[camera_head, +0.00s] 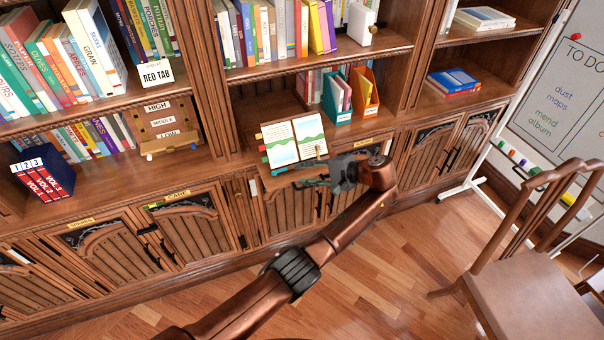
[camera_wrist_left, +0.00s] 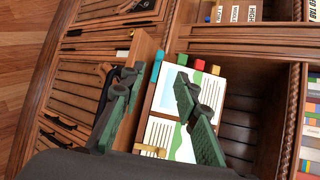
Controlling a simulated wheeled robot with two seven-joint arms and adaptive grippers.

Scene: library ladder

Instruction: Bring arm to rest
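My left arm, bronze with dark joints, reaches in from the bottom of the head view to the bookcase. Its dark left gripper (camera_head: 308,180) is just in front of the open album (camera_head: 296,142) on the middle ledge. The wrist view shows the two fingers of my left gripper (camera_wrist_left: 158,80) spread apart with nothing held between them. The album (camera_wrist_left: 182,112), with pictured pages and coloured tabs, lies beyond the fingers and is partly hidden by one. I cannot tell whether a finger touches it. My right gripper is in neither view.
A wooden chair (camera_head: 525,290) and a whiteboard (camera_head: 570,95) stand at the right. Cabinet doors (camera_head: 195,235) line the bookcase below the ledge. Teal and orange file holders (camera_head: 366,100) stand right of the album. Bare wood floor (camera_head: 425,250) lies between bookcase and chair.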

